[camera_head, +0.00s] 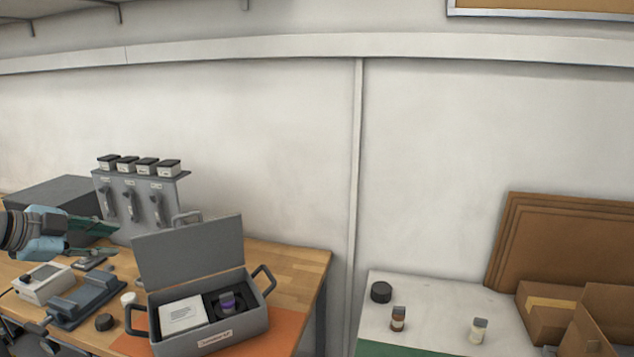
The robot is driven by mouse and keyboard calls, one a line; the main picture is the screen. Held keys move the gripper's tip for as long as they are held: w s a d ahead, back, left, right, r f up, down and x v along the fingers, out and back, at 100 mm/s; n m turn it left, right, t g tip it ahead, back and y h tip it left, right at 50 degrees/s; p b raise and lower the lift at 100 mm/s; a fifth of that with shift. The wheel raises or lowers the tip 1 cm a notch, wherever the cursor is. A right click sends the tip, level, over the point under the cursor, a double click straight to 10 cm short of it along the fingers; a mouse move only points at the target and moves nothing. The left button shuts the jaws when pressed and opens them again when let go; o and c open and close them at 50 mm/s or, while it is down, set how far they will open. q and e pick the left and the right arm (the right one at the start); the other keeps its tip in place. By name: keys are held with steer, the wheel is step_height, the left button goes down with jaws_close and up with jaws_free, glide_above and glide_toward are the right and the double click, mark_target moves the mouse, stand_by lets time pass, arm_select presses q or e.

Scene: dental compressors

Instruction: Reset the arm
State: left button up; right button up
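My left arm comes in from the left edge, with a light blue wrist section. My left gripper (112,238) is at its end, over the back left of the wooden table. Its two dark teal fingers look spread apart, with nothing seen between them. It is left of the open grey case (210,338) and in front of the grey rack. My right arm and gripper are not in view.
A right-hand table (430,290) holds a black puck (381,292), two small bottles and cardboard boxes (548,312).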

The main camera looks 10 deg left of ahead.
arm_select(q)
steer(key=s+d+f+n+g, duration=0.1)
steer(key=s+d+f+g, duration=0.1)
steer(key=d+f, duration=0.6)
steer(key=s+d+f+g+y, duration=0.1)
steer(key=s+d+f+g, duration=0.2)
steer(key=f, duration=0.9)
steer(key=s+d+f+n+g, duration=0.1)
steer(key=s+d+f, duration=0.1)
steer(key=d+f, duration=0.65)
steer(key=s+d+f+n+y, duration=0.1)
steer(key=s+d+f+n, duration=0.2)
steer(key=s+d+f, duration=0.45)
steer(key=s+d+n+g+y, duration=0.15)
steer(key=s+n, duration=0.55)
steer(key=s, duration=0.8)
step_height(320, 180, down, 18)
steer(key=a+g, duration=0.1)
steer(key=a, duration=0.1)
steer(key=s+f+g, duration=0.1)
steer(key=s+f, duration=1.3)
steer(key=s, duration=0.1)
steer(key=shift+s+a+f+n, duration=0.15)
steer(key=shift+s+f+n, duration=0.15)
steer(key=shift+f, duration=0.05)
